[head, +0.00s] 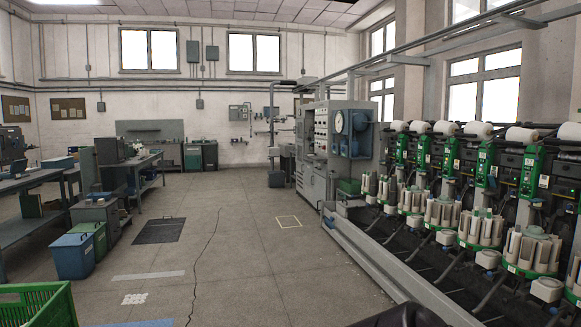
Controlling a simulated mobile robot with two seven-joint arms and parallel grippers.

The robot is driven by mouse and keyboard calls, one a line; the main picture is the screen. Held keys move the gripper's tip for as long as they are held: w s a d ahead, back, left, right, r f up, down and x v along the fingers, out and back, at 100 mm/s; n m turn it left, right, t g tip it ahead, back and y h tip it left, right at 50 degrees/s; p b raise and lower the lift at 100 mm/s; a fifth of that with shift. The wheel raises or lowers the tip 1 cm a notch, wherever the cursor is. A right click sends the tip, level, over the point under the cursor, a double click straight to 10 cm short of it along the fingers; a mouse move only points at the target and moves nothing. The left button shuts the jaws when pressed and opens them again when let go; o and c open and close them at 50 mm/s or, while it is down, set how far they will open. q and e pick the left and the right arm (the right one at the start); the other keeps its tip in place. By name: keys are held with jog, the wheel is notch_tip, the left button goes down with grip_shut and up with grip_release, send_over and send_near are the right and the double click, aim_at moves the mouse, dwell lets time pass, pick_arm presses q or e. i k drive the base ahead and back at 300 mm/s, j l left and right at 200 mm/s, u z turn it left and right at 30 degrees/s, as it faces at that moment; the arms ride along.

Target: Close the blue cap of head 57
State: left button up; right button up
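The cone winder (470,200) runs along the right side, with a row of green winding heads (480,165) and white yarn cones (478,129) on top. Below the heads are round green-rimmed magazines (481,229) holding pale upright tubes. The head numbers are too small to read, so I cannot tell which one is head 57. I cannot make out a blue cap on any head. Neither of my grippers is in view.
A grey rail (380,255) edges the winder's foot. A grey control cabinet (340,148) stands at its far end. A green crate (38,305) is at the lower left. Blue bins (73,257) and workbenches (30,205) line the left. The middle floor (240,240) is clear.

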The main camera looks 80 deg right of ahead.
aim_at(491, 178)
jog(key=z, duration=2.9)
jog(key=i+l+z, duration=0.2)
jog(key=z, duration=0.2)
jog(key=i+l+z, duration=0.1)
jog(key=i+z, duration=0.3)
jog(key=i+l, duration=0.15)
jog(key=i, duration=0.6)
jog(key=i+l, duration=0.15)
jog(key=i, duration=0.55)
jog(key=i+l, duration=0.2)
jog(key=i, duration=0.55)
jog(key=i+j+z, duration=0.1)
jog(key=z, duration=0.3)
jog(key=i+j+z, duration=0.1)
jog(key=j+z, duration=0.15)
jog(key=z, duration=0.15)
jog(key=i+j+z, duration=0.2)
jog(key=j, duration=0.35)
jog(key=j+z, duration=0.15)
jog(key=j, duration=0.4)
jog(key=i+j+z, duration=0.2)
jog(key=j, duration=0.35)
